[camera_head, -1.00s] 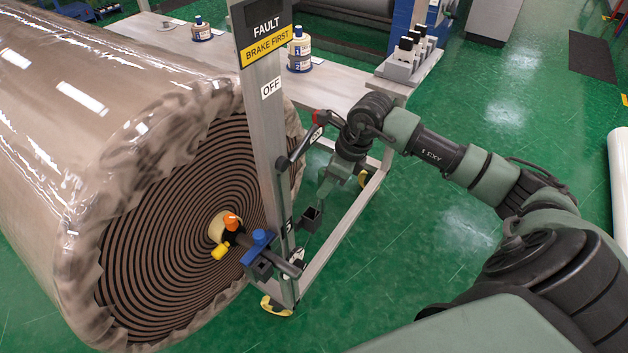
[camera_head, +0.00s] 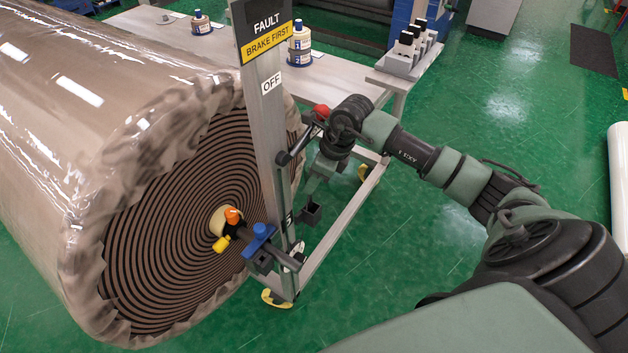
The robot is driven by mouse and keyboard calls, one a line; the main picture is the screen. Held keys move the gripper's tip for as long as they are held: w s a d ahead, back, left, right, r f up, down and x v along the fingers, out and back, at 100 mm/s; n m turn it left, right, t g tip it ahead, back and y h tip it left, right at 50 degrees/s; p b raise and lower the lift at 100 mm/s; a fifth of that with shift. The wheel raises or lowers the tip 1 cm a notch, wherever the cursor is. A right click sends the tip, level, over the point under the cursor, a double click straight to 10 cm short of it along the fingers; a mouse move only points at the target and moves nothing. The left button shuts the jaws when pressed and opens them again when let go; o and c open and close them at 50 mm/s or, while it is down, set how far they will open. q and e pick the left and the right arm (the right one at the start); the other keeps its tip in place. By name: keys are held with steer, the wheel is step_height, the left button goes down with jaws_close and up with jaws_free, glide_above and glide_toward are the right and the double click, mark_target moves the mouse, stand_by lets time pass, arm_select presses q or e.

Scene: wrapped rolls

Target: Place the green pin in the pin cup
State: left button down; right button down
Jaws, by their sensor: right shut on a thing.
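My right gripper (camera_head: 312,182) points down beside the grey post, just above a small dark square cup (camera_head: 312,213) that looks like the pin cup. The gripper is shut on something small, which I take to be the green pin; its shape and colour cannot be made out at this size. Whether the pin's tip is inside the cup or above it cannot be told. The cup's open top faces up and is partly in view. My left gripper is not in view.
A large wrapped roll (camera_head: 60,130) fills the left. The upright post (camera_head: 268,130) carries a fault sign, a red-knobbed lever (camera_head: 300,145) and a blue clamp (camera_head: 259,240), close to my gripper. A bench (camera_head: 340,80) stands behind.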

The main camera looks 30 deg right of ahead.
steer(key=c, duration=1.1)
jaws_free()
steer(key=shift+s+f, duration=0.3)
steer(key=shift+f, duration=0.2)
steer(key=shift+a, duration=0.1)
steer(key=shift+s, duration=0.1)
steer(key=shift+r+p, duration=0.85)
steer(key=shift+p, duration=0.05)
steer(key=b+v, duration=0.2)
steer(key=v, duration=1)
steer(key=shift+w+b, duration=0.3)
steer(key=shift+b, duration=0.05)
